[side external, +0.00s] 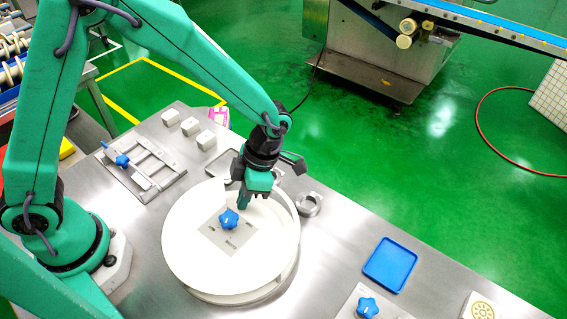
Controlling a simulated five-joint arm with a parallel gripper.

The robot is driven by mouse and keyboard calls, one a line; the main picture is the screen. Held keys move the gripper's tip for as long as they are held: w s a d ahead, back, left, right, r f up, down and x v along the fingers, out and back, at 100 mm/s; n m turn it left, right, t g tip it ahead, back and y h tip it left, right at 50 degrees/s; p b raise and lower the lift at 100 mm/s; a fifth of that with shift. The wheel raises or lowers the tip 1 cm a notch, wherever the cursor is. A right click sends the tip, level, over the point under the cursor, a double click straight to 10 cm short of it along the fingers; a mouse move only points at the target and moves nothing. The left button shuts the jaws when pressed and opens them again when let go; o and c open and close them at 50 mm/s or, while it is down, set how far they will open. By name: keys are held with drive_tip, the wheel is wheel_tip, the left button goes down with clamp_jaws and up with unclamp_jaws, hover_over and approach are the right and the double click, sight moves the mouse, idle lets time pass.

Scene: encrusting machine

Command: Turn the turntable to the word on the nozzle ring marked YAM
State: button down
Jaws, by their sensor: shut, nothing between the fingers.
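The white round turntable (190,255) lies on the steel table. A grey square plate (214,240) with small dark markings sits on it, and a blue star-shaped knob (228,219) stands on the plate. The markings are too small to read, so I cannot tell which is YAM. My gripper (243,206) points down over the turntable, just behind and right of the blue knob. Its fingers are shut and hold nothing. I cannot tell whether the fingertips touch the knob or the plate. A grey metal ring (309,204) lies at the turntable's right edge.
A sliding frame with a blue knob (122,161) is at the left. Several pale blocks (189,126) stand behind it. A blue tray (390,265), another plate with a blue knob (367,307) and a pale block with a sun pattern (482,311) are at the right.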

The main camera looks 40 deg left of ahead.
drive_tip(key=shift+w+d, duration=0.55)
drive_tip(key=shift+w, duration=0.25)
drive_tip(key=v, duration=1)
drive_tip(key=shift+s, duration=0.15)
drive_tip(key=c, duration=1.7)
unclamp_jaws()
drive_tip(key=shift+d, duration=0.1)
drive_tip(key=o, duration=0.7)
drive_tip(key=shift+s+d+r+m, duration=0.1)
drive_tip(key=shift+s+r+m, duration=0.2)
drive_tip(key=shift+s, duration=0.1)
drive_tip(key=m+t+h, duration=0.2)
drive_tip(key=m+t, duration=0.1)
drive_tip(key=m, duration=0.3)
approach(228, 217)
drive_tip(key=shift+w+d+f, duration=0.2)
drive_tip(key=shift+w+f, duration=0.15)
drive_tip(key=shift+w, duration=0.15)
drive_tip(key=shift+s+a+m+t, duration=0.15)
drive_tip(key=shift+s+m+t, duration=0.25)
drive_tip(key=shift+s+m, duration=0.4)
drive_tip(key=shift+f, duration=3.85)
